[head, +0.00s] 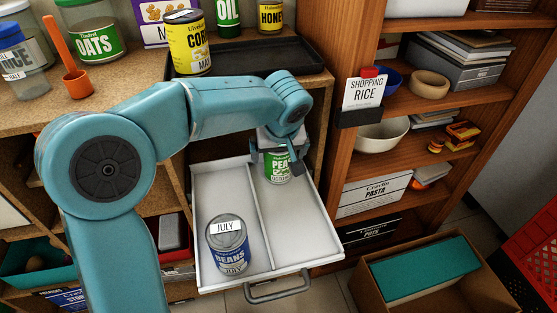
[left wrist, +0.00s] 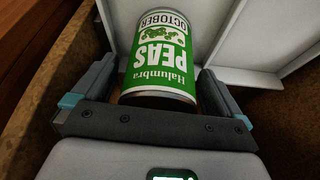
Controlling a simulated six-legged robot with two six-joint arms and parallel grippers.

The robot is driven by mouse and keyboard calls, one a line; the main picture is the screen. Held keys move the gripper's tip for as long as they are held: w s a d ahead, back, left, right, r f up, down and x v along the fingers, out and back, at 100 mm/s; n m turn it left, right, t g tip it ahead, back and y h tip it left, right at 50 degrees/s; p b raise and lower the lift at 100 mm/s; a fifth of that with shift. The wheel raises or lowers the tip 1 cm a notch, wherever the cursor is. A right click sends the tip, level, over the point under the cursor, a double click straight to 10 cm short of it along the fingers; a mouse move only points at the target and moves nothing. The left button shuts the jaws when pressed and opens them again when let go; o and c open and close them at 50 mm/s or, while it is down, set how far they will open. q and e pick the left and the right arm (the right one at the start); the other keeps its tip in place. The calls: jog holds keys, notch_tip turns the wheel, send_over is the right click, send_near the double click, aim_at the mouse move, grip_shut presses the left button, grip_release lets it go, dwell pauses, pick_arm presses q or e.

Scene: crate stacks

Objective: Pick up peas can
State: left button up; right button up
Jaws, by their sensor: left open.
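The peas can (head: 278,168), with a green and white label, stands in the right compartment at the back of the open white drawer (head: 316,238). In the left wrist view the peas can (left wrist: 163,60) shows between my gripper's fingers, its label upside down and reading PEAS and OCTOBER. My left gripper (head: 277,158) is around the can's upper part, with a finger on each side. The fingers of my left gripper (left wrist: 160,92) are apart, with a gap visible on both sides of the can. My right gripper is not in view.
A blue beans can (head: 229,252) labelled JULY stands in the drawer's left compartment. A wooden shelf with a SHOPPING RICE card (head: 364,94) is close on the right. A cardboard box (head: 468,291) stands lower right.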

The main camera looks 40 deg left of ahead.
pick_arm(q)
jog(key=c, duration=1.4)
jog(key=shift+r, duration=0.1)
